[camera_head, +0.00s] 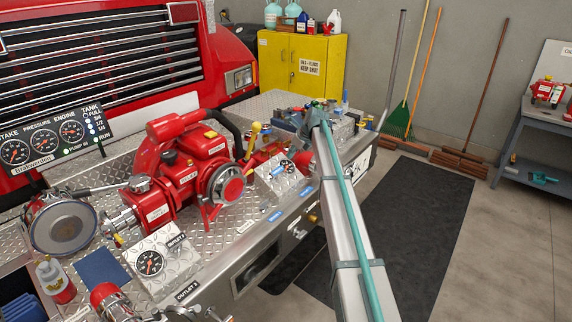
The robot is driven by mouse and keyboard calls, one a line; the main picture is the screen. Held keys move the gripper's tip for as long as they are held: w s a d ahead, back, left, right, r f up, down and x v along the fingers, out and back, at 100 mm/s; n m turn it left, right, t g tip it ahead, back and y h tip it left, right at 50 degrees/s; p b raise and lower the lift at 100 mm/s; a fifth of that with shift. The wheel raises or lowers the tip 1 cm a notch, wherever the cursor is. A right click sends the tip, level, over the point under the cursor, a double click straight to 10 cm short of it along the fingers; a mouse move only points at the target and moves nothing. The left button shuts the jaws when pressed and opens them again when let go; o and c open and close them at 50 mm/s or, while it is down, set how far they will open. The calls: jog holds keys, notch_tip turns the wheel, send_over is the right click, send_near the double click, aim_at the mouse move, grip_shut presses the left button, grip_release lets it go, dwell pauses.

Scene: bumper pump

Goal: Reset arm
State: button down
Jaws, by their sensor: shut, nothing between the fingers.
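My gripper is not visible in the head view. A long silver beam with a teal tube along it runs from the bottom edge up to the back right end of the bumper deck. It looks like part of my own body, but I cannot be sure. Its far end overlaps a cluster of small items there. A red pump (190,172) sits on the diamond-plate bumper deck (262,112) of a red fire truck (222,58).
A gauge panel (55,144) stands at the left. A gauge box (150,262) is at the deck's front edge. A yellow cabinet (303,68) is at the back. A push broom (462,163) leans on the wall beside a workbench (510,136). A black floor mat (415,225) lies clear at right.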

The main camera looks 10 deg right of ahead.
jog(key=s+f+n+g+h, duration=0.3)
jog(key=s+f+n+g, duration=0.2)
jog(key=s+f+n, duration=2.35)
jog(key=s+f+g, duration=0.2)
jog(key=s+f, duration=0.4)
jog(key=s, duration=1.1)
jog(key=s+a+f+g, duration=0.1)
jog(key=s+f, duration=0.6)
jog(key=s, duration=1.1)
jog(key=s+f+m+g+h, duration=0.1)
jog(key=s+f+g, duration=0.2)
jog(key=s, duration=1.5)
notch_tip(320, 180, down, 4)
jog(key=shift+a+r, duration=0.2)
jog(key=shift+a, duration=0.1)
jog(key=c, duration=1.9)
grip_release()
jog(key=shift+s, duration=0.1)
